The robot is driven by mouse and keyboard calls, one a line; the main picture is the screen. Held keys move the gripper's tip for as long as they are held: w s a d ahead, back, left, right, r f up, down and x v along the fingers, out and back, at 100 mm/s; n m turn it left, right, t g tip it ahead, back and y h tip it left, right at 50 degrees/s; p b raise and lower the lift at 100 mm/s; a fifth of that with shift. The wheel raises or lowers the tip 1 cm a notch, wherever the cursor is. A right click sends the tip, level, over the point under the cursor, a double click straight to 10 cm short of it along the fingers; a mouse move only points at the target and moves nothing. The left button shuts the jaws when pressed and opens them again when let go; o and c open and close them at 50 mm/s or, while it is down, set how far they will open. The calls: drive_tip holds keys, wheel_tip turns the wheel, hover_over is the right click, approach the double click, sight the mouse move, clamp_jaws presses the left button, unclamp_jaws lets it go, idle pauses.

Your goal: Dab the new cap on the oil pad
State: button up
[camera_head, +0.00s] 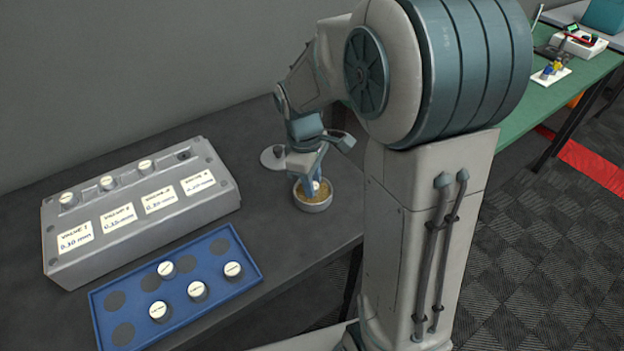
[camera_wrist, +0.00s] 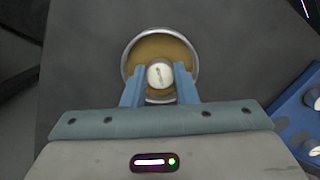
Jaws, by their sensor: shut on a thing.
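My gripper (camera_wrist: 160,78) points down at the round oil pad dish (camera_wrist: 160,38), its blue fingers shut on a small white-topped cap (camera_wrist: 159,75). In the wrist view the cap sits over the lower middle of the tan pad, inside the metal rim. In the head view my gripper (camera_head: 312,183) is over the dish (camera_head: 314,206), and the cap shows as a small pale spot between the fingers. The fingers hide the cap's underside, so I cannot tell whether it touches the pad.
A grey valve block (camera_head: 140,215) with labels and several caps stands on the left. One position at its right end is a dark, bare hole (camera_head: 184,155). A blue tray (camera_head: 222,280) with several white caps lies in front. A round grey disc (camera_head: 272,158) lies behind the dish.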

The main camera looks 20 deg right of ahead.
drive_tip(key=shift+r+p, duration=2.35)
drive_tip(key=shift+r, duration=0.85)
